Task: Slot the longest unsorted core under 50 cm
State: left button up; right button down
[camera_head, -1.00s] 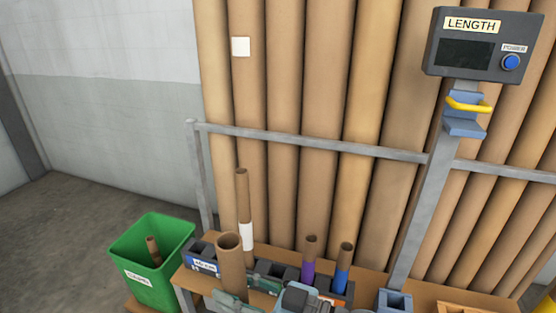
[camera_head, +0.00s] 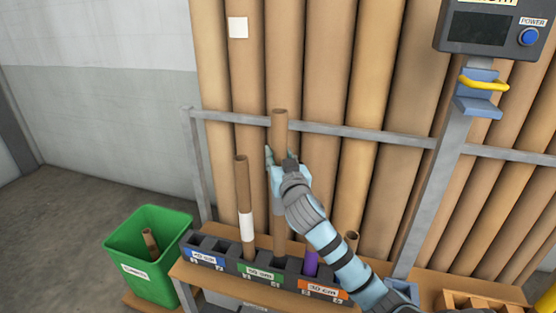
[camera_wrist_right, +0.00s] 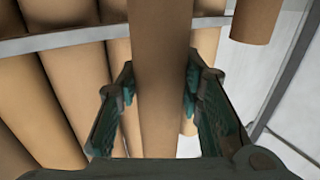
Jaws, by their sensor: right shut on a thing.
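My right gripper (camera_head: 280,160) is shut around a plain brown core (camera_head: 280,130), which stands upright above the middle of the slotted rack (camera_head: 222,263). The core's lower end (camera_head: 278,245) meets the rack in the picture near the green label; I cannot tell whether it is inside a slot. In the right wrist view the core (camera_wrist_right: 160,60) passes between both fingers (camera_wrist_right: 158,90). A slim core with a white band (camera_head: 243,195) stands in the rack to the left. A purple-banded core (camera_head: 311,262) stands to the right, partly hidden by my arm. My left gripper is not in view.
A green bin (camera_head: 148,245) with a short core (camera_head: 150,240) stands left of the bench. Large tubes (camera_head: 325,60) lean behind a grey rail (camera_head: 335,130). The length-display unit (camera_head: 490,28) and its yellow-handled holder (camera_head: 484,84) are at upper right. A wooden crate (camera_head: 480,298) sits at lower right.

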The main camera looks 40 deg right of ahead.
jog(key=b, duration=0.4)
send_over(280, 204)
jog(key=x, duration=0.2)
jog(key=shift+f, duration=2.25)
pick_arm(q)
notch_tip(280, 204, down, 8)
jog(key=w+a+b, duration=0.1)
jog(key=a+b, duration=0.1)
jog(key=b, duration=0.2)
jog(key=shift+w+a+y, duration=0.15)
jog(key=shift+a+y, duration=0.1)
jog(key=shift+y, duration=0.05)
pick_arm(e)
notch_tip(280, 204, down, 5)
jog(key=shift+f, duration=0.25)
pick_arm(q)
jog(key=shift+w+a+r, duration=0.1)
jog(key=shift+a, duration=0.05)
pick_arm(e)
jog(key=shift+s, duration=0.1)
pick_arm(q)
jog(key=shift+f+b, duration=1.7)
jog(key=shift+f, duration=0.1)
pick_arm(e)
jog(key=shift+f, duration=2.2)
jog(key=c, duration=1)
grip_release()
jog(key=shift+c, duration=0.2)
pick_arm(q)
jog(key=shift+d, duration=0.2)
